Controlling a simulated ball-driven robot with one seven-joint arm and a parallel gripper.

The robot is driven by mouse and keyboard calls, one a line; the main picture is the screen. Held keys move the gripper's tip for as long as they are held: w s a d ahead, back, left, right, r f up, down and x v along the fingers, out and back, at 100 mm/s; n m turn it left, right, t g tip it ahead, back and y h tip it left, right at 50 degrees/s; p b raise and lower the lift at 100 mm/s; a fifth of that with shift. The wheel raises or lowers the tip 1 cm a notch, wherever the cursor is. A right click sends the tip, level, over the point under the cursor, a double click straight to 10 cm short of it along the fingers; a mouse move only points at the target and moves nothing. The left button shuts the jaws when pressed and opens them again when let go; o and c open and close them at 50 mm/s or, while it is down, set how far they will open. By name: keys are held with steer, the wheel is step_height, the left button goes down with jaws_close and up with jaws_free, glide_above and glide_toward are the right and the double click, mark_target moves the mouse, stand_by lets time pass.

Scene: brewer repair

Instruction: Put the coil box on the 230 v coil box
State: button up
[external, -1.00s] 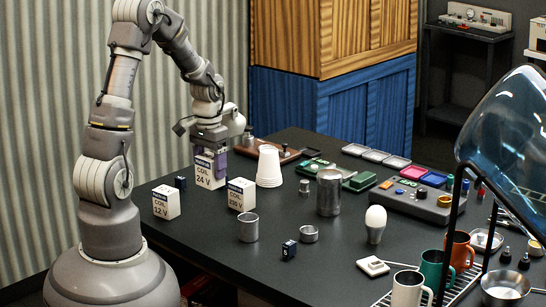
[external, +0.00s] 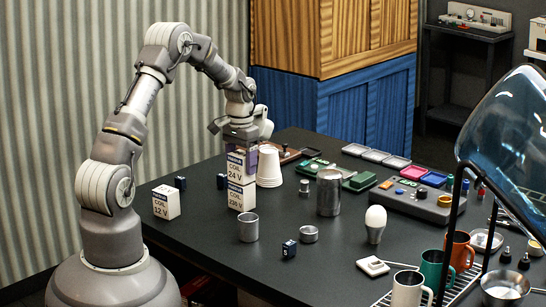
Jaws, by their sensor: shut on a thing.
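The 24 V coil box (external: 241,170), white with a dark blue top band, is in my gripper (external: 240,148), which is shut around its upper part. It is upright, directly above the 230 V coil box (external: 241,197), which stands on the table. The two boxes look in line, with the lower one's top band just under the upper one; I cannot tell whether they touch. The 12 V coil box (external: 166,202) stands apart on the table to the left.
A stack of white cups (external: 269,167) stands close to the right of the boxes. A metal cup (external: 248,228) is just in front. A small dark blue block (external: 180,182) lies to the left. A tall metal canister (external: 329,193) and a light bulb (external: 375,223) stand farther right.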

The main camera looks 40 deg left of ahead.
mark_target(241, 154)
steer(key=shift+f, duration=0.3)
steer(key=o, duration=1.2)
step_height(241, 154, up, 12)
steer(key=p, duration=0.2)
steer(key=shift+r+p, duration=0.15)
steer(key=shift+p, duration=0.25)
